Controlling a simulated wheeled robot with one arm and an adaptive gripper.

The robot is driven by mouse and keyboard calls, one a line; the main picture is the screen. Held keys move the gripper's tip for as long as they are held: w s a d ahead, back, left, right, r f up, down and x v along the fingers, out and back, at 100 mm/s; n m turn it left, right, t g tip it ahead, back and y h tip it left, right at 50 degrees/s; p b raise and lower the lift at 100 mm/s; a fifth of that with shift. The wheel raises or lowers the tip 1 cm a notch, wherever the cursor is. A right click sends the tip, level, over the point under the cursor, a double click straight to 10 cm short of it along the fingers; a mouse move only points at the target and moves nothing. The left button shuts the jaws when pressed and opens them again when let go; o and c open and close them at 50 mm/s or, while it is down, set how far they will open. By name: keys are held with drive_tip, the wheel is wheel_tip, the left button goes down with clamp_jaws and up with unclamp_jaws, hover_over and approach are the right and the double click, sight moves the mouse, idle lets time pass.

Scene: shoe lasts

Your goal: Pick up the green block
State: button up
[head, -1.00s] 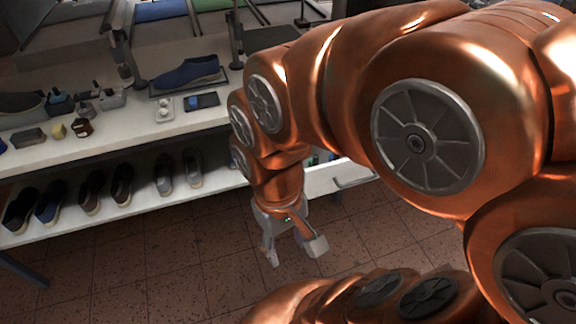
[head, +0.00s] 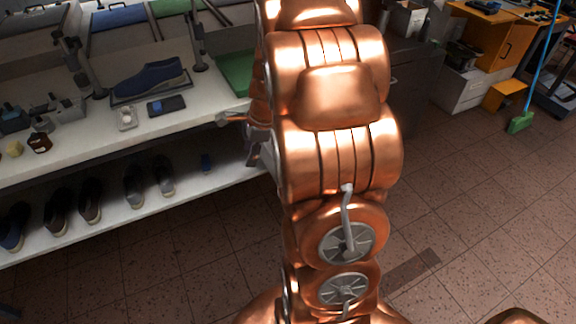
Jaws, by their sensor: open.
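I cannot make out a distinct small green block in the head view. A larger green object (head: 235,72) lies on the bench top, its right side hidden behind my copper arm; I cannot tell whether it is a block or a tray. My gripper (head: 238,138) is at the bench's front edge, left of my arm and partly covered by it. Its grey fingers are spread apart, and I see nothing between them. It is in front of and below the green object in the picture.
The bench (head: 190,118) also holds a blue shoe (head: 150,80), a dark tray with a blue item (head: 166,106) and a white holder (head: 126,118). A green broom head (head: 520,123) is at right.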

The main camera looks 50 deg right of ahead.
drive_tip(key=d+f+m+t+h, duration=0.1)
drive_tip(key=d+f+m, duration=0.25)
drive_tip(key=d, duration=0.25)
drive_tip(key=d+f+m+b, duration=0.1)
drive_tip(key=d+f+m, duration=0.25)
drive_tip(key=d, duration=0.25)
drive_tip(key=d+f+m+t+h, duration=0.1)
drive_tip(key=d+f+m, duration=0.25)
drive_tip(key=d, duration=0.25)
drive_tip(key=shift+m+g, duration=0.3)
drive_tip(key=shift+m, duration=0.05)
drive_tip(key=shift+w+r+p+x, duration=0.1)
drive_tip(key=shift+w+p+x, duration=0.15)
drive_tip(key=shift+x, duration=0.9)
drive_tip(key=shift+w+r+p+x, duration=0.1)
drive_tip(key=shift+w+p+x, duration=0.15)
drive_tip(key=shift+x, duration=0.9)
drive_tip(key=shift+w+r+p+x, duration=0.15)
drive_tip(key=shift+p+x, duration=0.2)
drive_tip(key=shift+x, duration=0.8)
drive_tip(key=shift+f, duration=0.1)
drive_tip(key=shift+c, duration=0.3)
clamp_jaws()
